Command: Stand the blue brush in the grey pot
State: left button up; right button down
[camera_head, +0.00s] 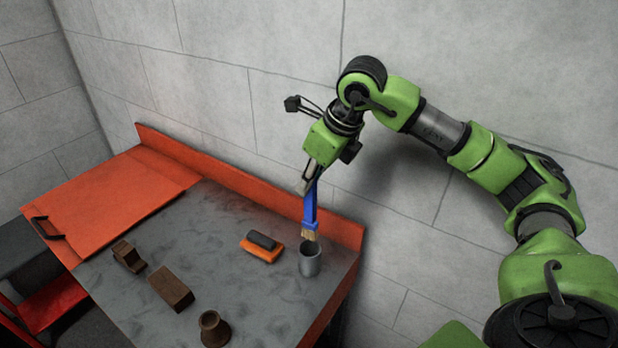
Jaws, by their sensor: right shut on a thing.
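The blue brush (310,205) hangs upright in my right gripper (308,182), its tan bristles pointing down. My right gripper is shut on the upper end of its handle. The grey pot (310,262) stands on the bench near its right edge. The bristles are at the pot's opening in the picture; I cannot tell whether the tips are inside the rim or just above it. My left gripper is not in view.
An orange and dark block (261,246) lies just left of the pot. A brown block (171,288), a brown stepped piece (128,256) and a brown flared piece (214,328) stand on the grey benchtop (225,225). A raised orange edge (255,202) runs along the back.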

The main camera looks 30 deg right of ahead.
aim_at(309, 220)
jog(key=shift+f+b, duration=0.4)
jog(key=shift+f, duration=0.45)
notch_tip(309, 220, down, 4)
jog(key=b, duration=0.3)
jog(key=shift+r, duration=0.25)
pick_arm(q)
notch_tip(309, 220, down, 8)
jog(key=b, duration=0.3)
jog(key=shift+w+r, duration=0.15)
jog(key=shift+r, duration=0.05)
pick_arm(e)
jog(key=shift+f, duration=1.9)
jog(key=c, duration=2)
grip_release()
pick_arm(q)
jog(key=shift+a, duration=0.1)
